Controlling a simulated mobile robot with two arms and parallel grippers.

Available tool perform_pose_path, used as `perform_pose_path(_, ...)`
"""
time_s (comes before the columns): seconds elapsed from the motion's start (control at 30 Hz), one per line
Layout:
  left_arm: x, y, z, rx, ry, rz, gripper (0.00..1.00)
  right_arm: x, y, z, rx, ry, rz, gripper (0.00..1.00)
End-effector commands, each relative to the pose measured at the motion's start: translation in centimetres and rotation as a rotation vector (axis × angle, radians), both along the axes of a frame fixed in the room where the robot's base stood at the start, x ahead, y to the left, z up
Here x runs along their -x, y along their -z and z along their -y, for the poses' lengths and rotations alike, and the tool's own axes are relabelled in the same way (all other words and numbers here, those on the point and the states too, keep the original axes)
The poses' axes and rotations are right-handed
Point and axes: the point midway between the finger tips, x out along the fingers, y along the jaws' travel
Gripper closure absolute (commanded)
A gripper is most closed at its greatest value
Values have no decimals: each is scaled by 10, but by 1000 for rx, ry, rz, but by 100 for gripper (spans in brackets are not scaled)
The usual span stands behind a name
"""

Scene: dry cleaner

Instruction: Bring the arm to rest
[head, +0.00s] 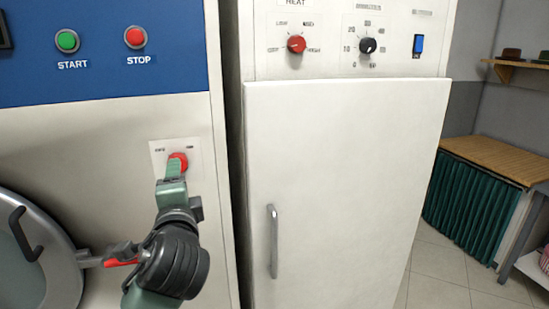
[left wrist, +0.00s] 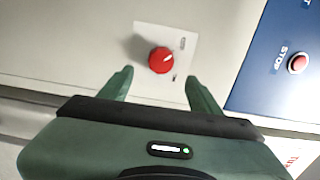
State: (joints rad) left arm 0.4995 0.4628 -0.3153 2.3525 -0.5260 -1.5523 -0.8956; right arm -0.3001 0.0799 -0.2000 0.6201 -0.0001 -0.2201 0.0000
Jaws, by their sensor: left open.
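My left gripper (head: 176,180) is in front of the red knob (head: 178,162) on the white front of the left machine (head: 120,130). In the left wrist view its two green fingers (left wrist: 160,88) are apart, and the red knob (left wrist: 161,60) sits beyond and between them on its pale plate (left wrist: 180,38). A gap shows on both sides of the knob, and nothing is held. In the head view one finger covers the lower part of the knob. My right gripper is in neither view.
A round door (head: 62,250) with a dark handle (head: 24,235) is at lower left, close to my arm. A tall white cabinet (head: 345,150) with a closed door stands to the right. START (head: 67,40) and STOP (head: 135,37) buttons are above. Open floor (head: 440,275) shows at lower right.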

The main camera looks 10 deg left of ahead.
Motion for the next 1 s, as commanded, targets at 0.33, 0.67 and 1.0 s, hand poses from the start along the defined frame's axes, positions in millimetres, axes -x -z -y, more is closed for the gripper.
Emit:
perform_pose_path(0.33, 23, 145, 30, 360, 63, -200, 37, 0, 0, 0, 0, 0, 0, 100)
perform_pose_path(0.67, 145, 330, 84, 984, -97, -498, 37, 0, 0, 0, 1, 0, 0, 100)
perform_pose_path(1.0, 253, 401, 118, 1331, -359, -646, 37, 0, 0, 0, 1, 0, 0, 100)
